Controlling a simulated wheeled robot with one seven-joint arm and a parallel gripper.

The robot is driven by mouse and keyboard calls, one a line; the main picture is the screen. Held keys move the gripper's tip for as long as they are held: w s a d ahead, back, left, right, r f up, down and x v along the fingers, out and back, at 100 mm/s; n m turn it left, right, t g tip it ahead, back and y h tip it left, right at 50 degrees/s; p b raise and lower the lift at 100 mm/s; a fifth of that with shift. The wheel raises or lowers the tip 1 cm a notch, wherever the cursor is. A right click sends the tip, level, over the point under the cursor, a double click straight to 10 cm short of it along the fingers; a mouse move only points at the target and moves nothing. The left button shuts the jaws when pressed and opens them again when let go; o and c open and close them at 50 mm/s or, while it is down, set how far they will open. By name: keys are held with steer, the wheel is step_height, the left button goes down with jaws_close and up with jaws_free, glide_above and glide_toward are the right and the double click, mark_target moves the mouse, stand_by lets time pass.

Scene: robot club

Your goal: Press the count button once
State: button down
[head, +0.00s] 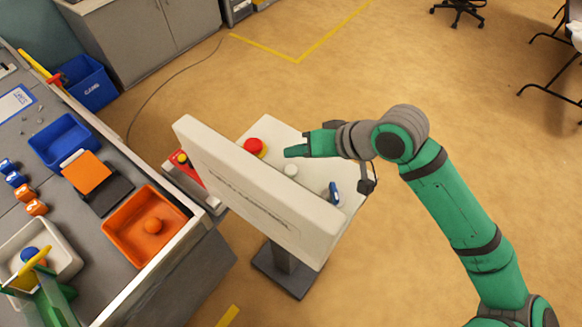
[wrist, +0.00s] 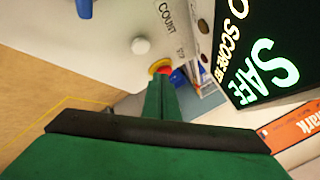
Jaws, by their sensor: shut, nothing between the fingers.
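The white round count button (head: 291,171) sits on the pale console (head: 270,130) behind its upright panel. In the wrist view the white button (wrist: 141,46) is beside the printed word COUNT (wrist: 165,17). A red mushroom button on a yellow base (head: 253,147) is on the same console; it also shows in the wrist view (wrist: 160,66), partly behind my fingers. My green gripper (head: 290,151) is shut and empty, over the console between the red and white buttons in the head view. Whether it touches anything cannot be told.
A blue object (head: 334,193) stands on the console's right part. The upright panel (head: 255,190) carries a lit screen (wrist: 260,50) reading SAFE. A workbench with an orange tray (head: 125,225) and blue bin (head: 50,150) is to the left. Floor (head: 440,80) is open behind.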

mark_target(295, 171)
steer(key=shift+f, duration=1.95)
steer(key=shift+w, duration=0.1)
steer(key=shift+a, duration=0.1)
steer(key=shift+d, duration=0.2)
steer(key=shift+f, duration=0.15)
steer(key=shift+a+f, duration=0.15)
steer(key=shift+f, duration=0.1)
stand_by(0.3)
